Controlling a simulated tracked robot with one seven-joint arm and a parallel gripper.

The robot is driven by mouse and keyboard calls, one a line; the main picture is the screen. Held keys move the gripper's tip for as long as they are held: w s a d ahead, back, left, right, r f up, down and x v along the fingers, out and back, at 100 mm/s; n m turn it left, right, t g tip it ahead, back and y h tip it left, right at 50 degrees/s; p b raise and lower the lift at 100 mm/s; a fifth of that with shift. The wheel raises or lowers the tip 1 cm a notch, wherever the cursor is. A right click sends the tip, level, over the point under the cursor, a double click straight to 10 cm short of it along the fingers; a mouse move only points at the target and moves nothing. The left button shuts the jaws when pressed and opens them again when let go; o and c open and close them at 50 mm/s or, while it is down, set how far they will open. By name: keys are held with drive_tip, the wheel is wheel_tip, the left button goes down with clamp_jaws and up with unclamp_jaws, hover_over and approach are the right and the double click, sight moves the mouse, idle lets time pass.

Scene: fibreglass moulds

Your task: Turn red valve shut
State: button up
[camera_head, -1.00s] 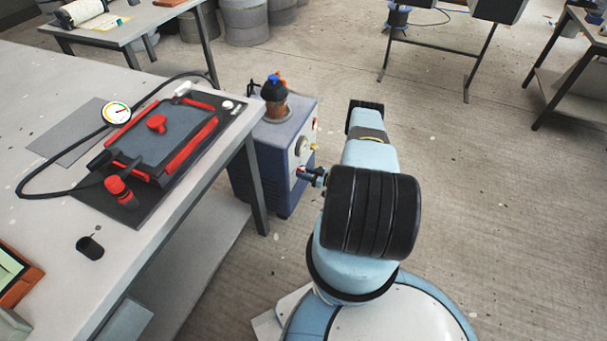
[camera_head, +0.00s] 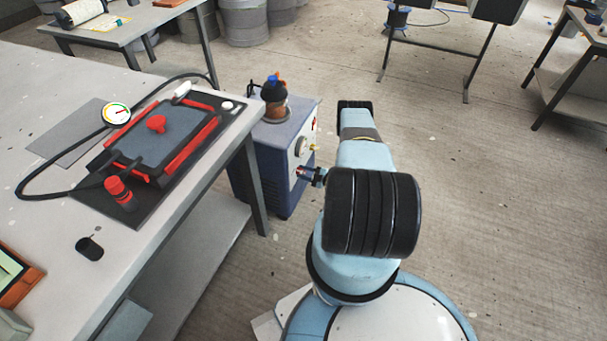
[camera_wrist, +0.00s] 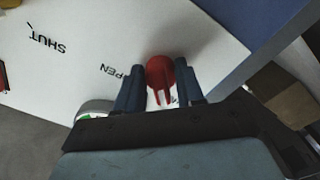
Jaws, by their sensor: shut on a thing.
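The red valve (camera_wrist: 160,72) shows in the wrist view between the two dark fingers of my gripper (camera_wrist: 161,92), which is shut on it. It sits on a white panel (camera_wrist: 95,45) with the printed words SHUT and OPEN. OPEN is just left of the valve, partly hidden by a finger, and SHUT is farther left. In the head view my gripper (camera_head: 308,174) is small and reaches the light front face of a blue cabinet (camera_head: 272,165), with a bit of red at its tips. The valve's exact angle is hard to read.
A grey workbench (camera_head: 50,120) with a red-clamped mould (camera_head: 150,140) and pressure gauge (camera_head: 116,113) stands left of the cabinet. A dark-topped brown vessel (camera_head: 275,100) sits on the cabinet.

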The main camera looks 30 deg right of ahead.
drive_tip(key=shift+s+a+f+n, duration=0.15)
drive_tip(key=shift+n, duration=0.25)
drive_tip(key=o, duration=1)
drive_tip(key=v, duration=1.3)
drive_tip(key=shift+s+d, duration=0.2)
drive_tip(key=shift+d, duration=0.1)
